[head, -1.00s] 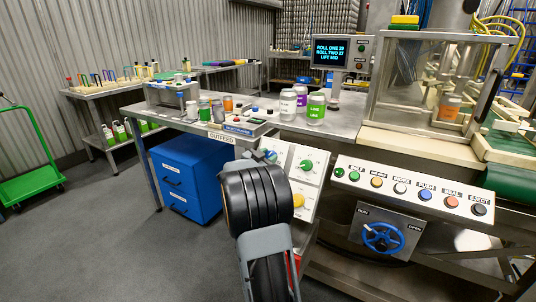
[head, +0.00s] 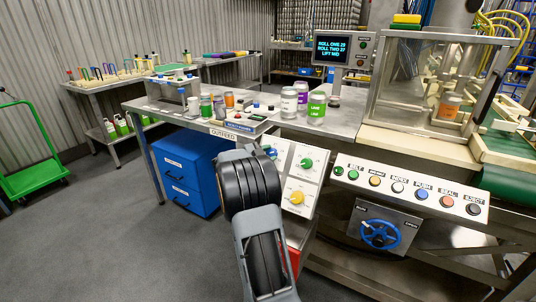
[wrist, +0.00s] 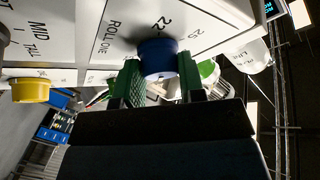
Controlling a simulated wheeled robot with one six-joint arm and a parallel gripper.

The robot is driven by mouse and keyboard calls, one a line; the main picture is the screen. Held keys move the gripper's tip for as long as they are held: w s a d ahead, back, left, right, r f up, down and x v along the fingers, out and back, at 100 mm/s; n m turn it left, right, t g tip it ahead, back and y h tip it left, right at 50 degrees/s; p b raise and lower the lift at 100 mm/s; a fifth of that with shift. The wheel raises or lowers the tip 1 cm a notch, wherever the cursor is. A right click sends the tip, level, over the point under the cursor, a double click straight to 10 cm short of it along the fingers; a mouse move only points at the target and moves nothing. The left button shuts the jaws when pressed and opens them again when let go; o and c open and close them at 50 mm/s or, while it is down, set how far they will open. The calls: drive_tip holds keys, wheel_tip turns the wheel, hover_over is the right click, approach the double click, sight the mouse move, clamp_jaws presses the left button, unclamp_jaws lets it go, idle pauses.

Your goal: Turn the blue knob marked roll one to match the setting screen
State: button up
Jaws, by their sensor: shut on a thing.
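The blue knob (wrist: 158,58) marked roll one sits on a white panel in the wrist view, between the green-padded fingers of my gripper (wrist: 160,84). The gripper is shut on it. Markings 22 and 25 show on the panel beyond the knob; its pointer cannot be made out. In the head view the knob (head: 270,152) peeks out past my dark wrist, which hides most of it and the fingers. The setting screen (head: 332,48) stands at the back; its small text seems to read roll one 29, roll two 27, lift mid.
A green knob (head: 307,163) and a yellow knob (head: 296,198) sit on neighbouring white panels. A button panel (head: 408,188) and a blue handwheel (head: 380,235) are to the right. A blue drawer cabinet (head: 187,175) stands left of my arm.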

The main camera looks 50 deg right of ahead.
idle(0.3)
drive_tip(key=o, duration=0.9)
drive_tip(key=a, duration=0.4)
drive_tip(key=w+a+r+p, duration=0.1)
drive_tip(key=a, duration=0.8)
drive_tip(key=shift+w+a+r+p, duration=0.25)
drive_tip(key=shift+w+a+p, duration=0.1)
drive_tip(key=shift+p, duration=0.05)
